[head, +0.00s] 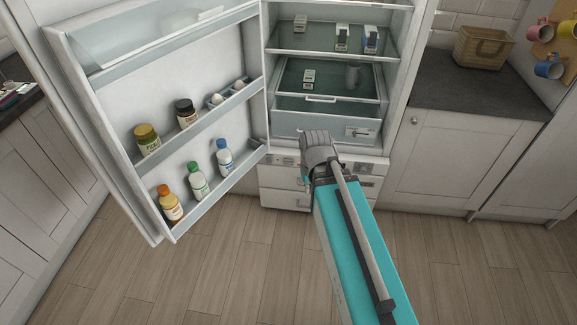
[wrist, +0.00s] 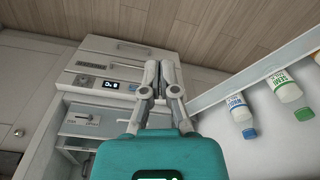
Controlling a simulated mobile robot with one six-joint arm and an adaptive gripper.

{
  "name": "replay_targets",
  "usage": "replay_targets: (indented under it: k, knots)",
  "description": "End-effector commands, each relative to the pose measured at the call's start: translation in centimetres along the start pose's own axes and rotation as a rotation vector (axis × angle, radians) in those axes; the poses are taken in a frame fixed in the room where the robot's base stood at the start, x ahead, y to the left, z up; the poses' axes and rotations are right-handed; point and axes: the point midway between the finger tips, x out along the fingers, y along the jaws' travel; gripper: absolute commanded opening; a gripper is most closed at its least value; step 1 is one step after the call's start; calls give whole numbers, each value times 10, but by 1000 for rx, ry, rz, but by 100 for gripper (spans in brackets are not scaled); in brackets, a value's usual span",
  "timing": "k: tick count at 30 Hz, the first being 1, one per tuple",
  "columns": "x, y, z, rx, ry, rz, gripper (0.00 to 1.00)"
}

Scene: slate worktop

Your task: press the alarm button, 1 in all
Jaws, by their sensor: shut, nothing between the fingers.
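The fridge control strip (head: 362,168) runs below the open compartment, above the lower drawers. In the wrist view the strip (wrist: 97,84) shows a small lit display (wrist: 111,86) and a round dark control (wrist: 83,80). More small controls (head: 284,160) sit on its left part in the head view. I cannot tell which control is the alarm button. My gripper (wrist: 159,72) is shut and empty, in front of the strip, and its fingers cover part of it. Whether it touches the strip cannot be told. In the head view my arm hides the strip's middle.
The open fridge door (head: 105,125) stands to the left, with bottles (head: 198,181) and jars (head: 147,140) on its shelves. Small packages stand inside on the fridge shelves (head: 330,56). A worktop with a basket (head: 483,47) is at the right. The wooden floor in front is clear.

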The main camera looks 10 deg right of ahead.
Motion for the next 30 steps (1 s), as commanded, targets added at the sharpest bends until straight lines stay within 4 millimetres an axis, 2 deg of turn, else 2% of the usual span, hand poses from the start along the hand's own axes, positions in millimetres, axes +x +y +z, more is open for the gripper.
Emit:
replay_targets:
  k: [1, 9, 30]
  knots:
    - [14, 0, -7, -4, 13, -7, 0]
    - [65, -3, -44, -44, 100, -59, 0]
    - [186, -15, -149, -113, 367, -180, 0]
